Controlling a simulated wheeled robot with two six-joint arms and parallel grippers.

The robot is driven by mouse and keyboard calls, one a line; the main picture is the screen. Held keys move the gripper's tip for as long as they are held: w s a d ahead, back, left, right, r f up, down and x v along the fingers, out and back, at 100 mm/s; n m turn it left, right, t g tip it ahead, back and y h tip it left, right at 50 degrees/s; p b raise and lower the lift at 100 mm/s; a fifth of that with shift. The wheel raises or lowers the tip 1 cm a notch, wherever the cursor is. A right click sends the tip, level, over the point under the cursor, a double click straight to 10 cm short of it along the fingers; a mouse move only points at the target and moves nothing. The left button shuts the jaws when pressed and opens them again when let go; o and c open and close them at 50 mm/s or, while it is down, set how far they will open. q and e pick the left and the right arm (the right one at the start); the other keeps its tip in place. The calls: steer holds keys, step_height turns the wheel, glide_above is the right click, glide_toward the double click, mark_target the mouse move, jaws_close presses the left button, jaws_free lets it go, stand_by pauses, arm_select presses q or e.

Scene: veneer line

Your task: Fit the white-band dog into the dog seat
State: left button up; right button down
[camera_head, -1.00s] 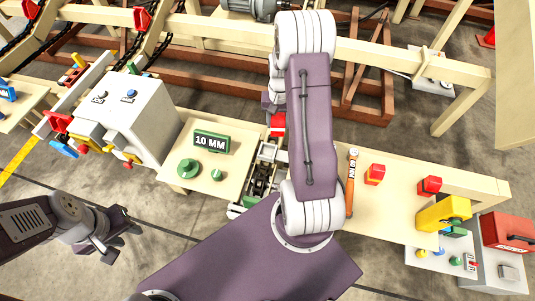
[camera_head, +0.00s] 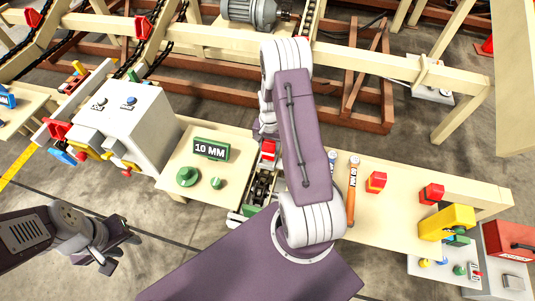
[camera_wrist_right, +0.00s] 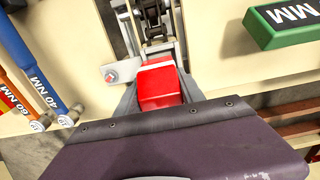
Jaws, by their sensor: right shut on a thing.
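The white-band dog is a red block (camera_head: 268,149) with a white stripe across it. In the right wrist view the dog (camera_wrist_right: 158,88) sits between the fingers of my right gripper (camera_wrist_right: 157,97), which is shut on it. In the head view my arm hides most of that gripper. The dark metal chain mechanism (camera_head: 261,186) lies just in front of the dog; it also shows in the wrist view (camera_wrist_right: 156,22), beyond the dog's banded end. I cannot make out the dog seat itself or tell whether the dog touches it. My left gripper (camera_head: 119,256) is open and empty over the floor.
A green 10 MM block (camera_head: 211,149) and round green pieces (camera_head: 188,177) lie on the left table. Orange (camera_head: 352,190) and blue (camera_wrist_right: 35,70) torque wrenches lie right of the mechanism. Red dogs (camera_head: 376,182) and a yellow block (camera_head: 446,222) stand farther right.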

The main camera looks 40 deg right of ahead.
mark_target(268, 154)
steer(key=shift+w+a+f, duration=0.2)
steer(key=shift+a, duration=0.1)
step_height(268, 154, down, 4)
steer(key=shift+r, duration=0.2)
steer(key=shift+f, duration=0.2)
steer(key=shift+f+b, duration=0.15)
steer(key=shift+b, duration=0.2)
steer(key=c, duration=0.7)
jaws_free()
